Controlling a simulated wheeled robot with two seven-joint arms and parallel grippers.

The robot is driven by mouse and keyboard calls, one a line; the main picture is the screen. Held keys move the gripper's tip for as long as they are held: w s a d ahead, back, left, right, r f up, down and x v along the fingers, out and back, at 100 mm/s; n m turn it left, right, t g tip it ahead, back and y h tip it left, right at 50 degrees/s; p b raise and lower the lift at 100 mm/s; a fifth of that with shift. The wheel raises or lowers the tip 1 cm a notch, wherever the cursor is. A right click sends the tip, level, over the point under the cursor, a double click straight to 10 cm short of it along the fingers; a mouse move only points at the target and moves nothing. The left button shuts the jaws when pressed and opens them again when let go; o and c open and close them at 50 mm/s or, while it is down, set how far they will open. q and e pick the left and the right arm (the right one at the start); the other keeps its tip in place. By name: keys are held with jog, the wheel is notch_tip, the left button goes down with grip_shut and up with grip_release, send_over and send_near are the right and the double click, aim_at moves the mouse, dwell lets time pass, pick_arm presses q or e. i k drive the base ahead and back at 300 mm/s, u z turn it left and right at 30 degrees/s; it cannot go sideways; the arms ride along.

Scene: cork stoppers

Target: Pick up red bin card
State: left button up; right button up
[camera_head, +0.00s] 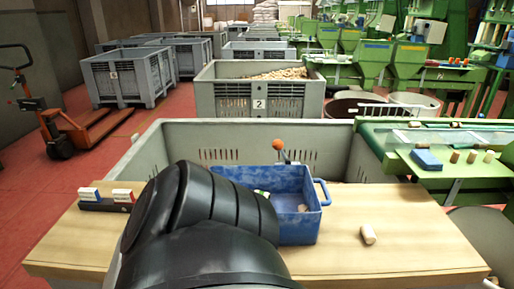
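A dark card holder (106,205) stands on the left part of the wooden table. Small cards with white tops stand in it; the right one shows red on its lower part, a red card (123,196). The left card (89,193) is too small to read clearly. A large black link of my own arm fills the lower middle of the view, just right of the holder. Neither gripper shows, so I cannot see whether they are open or shut.
A blue crate (303,222) with small items inside stands on the wooden table (400,255), partly behind my arm. A cork stopper (368,234) lies right of it. A large grey bin (180,140) stands behind the table. The table's right part is mostly clear.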

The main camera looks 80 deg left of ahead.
aim_at(120, 196)
jog(key=z, duration=0.35)
jog(key=k, duration=1.5)
jog(key=u, duration=1.3)
